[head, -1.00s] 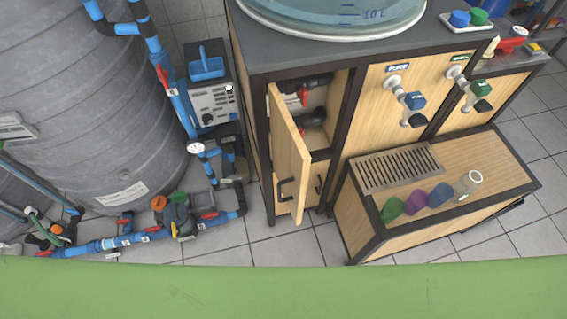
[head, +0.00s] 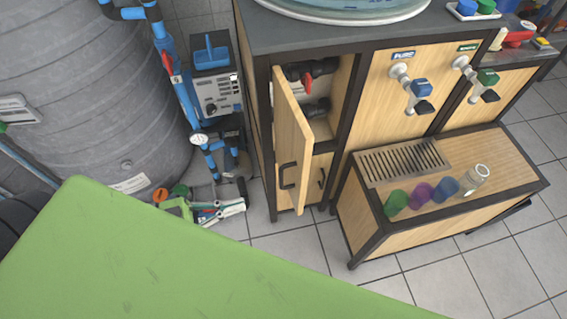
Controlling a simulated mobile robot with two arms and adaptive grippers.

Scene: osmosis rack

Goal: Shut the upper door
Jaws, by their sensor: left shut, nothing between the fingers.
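The upper door (head: 293,135) is a narrow light-wood panel with a black handle (head: 287,176) low on its face. It stands swung open from the left side of the cabinet opening. Dark pipes and a red valve lever (head: 307,84) show in the open compartment (head: 342,85). My right gripper is not in view.
A lower wooden front with a black handle (head: 321,178) lies behind the open door. A grey tank (head: 85,90), blue pipes (head: 187,100) and a pump box (head: 216,92) stand left. A wooden bench (head: 440,220) with coloured cups stands right. Tiled floor (head: 300,245) is clear before the door.

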